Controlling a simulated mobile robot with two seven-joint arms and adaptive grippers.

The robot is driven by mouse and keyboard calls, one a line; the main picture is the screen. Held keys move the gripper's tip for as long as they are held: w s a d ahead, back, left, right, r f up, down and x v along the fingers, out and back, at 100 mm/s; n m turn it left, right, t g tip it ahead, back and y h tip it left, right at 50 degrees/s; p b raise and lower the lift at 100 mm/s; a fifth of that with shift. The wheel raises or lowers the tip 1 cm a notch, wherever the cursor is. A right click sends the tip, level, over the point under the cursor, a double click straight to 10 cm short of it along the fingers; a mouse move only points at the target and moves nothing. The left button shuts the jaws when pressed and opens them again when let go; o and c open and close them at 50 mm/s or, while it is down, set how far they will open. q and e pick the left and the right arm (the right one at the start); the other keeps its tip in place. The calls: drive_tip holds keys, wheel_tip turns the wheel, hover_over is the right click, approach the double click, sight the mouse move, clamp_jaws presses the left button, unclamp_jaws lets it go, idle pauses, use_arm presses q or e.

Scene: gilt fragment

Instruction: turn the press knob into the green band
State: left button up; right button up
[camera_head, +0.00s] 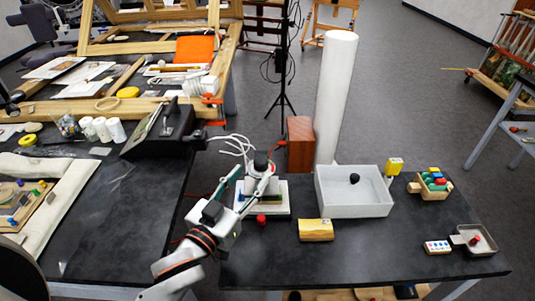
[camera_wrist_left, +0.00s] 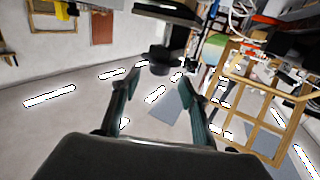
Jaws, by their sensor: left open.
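The press (camera_head: 281,208) stands on the left part of the right-hand dark table in the head view, with a pale base and a green patch partly behind my gripper. Its round black knob (camera_head: 261,160) sits on top. My left gripper (camera_head: 256,178) reaches up from below, its two fingers spread apart around the front of the press, close below the knob. Whether they touch it cannot be told. In the left wrist view the gripper (camera_wrist_left: 163,75) is open, with a dark rounded shape near its fingertips. My right gripper is out of view.
A red knob (camera_head: 261,219) and a wooden block (camera_head: 316,230) lie in front. A white tray (camera_head: 354,210) holding a black ball, a tall white roll (camera_head: 335,95) and a brown box (camera_head: 300,143) stand nearby.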

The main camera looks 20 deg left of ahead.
sight(257, 167)
use_arm(q)
drive_tip(key=shift+w+d+p, duration=0.15)
drive_tip(key=shift+w+d, duration=0.1)
drive_tip(key=shift+w, duration=0.9)
drive_tip(key=shift+w+d+p, duration=0.15)
drive_tip(key=shift+w+d, duration=0.05)
drive_tip(key=shift+w, duration=0.95)
drive_tip(key=shift+w+d+p, duration=0.15)
drive_tip(key=shift+w+d, duration=0.1)
drive_tip(key=shift+w, duration=0.9)
drive_tip(key=c, duration=1.1)
